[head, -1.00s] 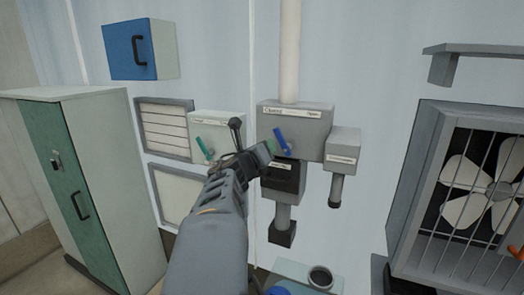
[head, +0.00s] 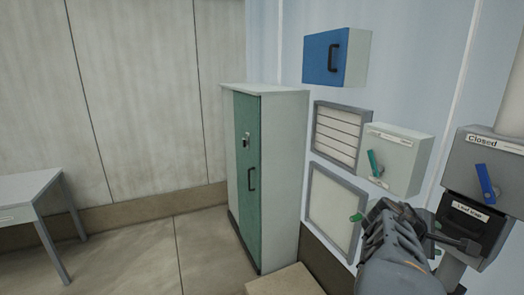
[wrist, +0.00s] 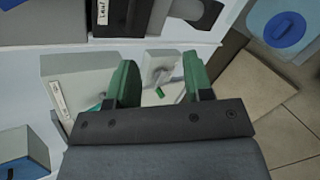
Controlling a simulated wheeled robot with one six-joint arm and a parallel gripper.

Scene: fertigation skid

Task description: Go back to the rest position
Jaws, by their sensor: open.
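My gripper shows in the wrist view (wrist: 158,85), its two green fingers apart with nothing held between them. In the head view my arm reaches up from the lower right, and the gripper end is largely hidden behind it. The grey box labelled "Closed" (head: 487,165) with a blue lever (head: 486,184) is at the right edge, to the right of my arm. The light box with a teal lever (head: 375,162) is on the wall above my arm. A small green lever (head: 357,217) shows just left of my arm.
A green-fronted cabinet (head: 273,175) stands left of the wall panels. A blue-fronted box (head: 325,56) hangs above the louvred panel (head: 337,134). A grey table (head: 30,195) is at the far left. The floor (head: 150,262) between table and cabinet is clear.

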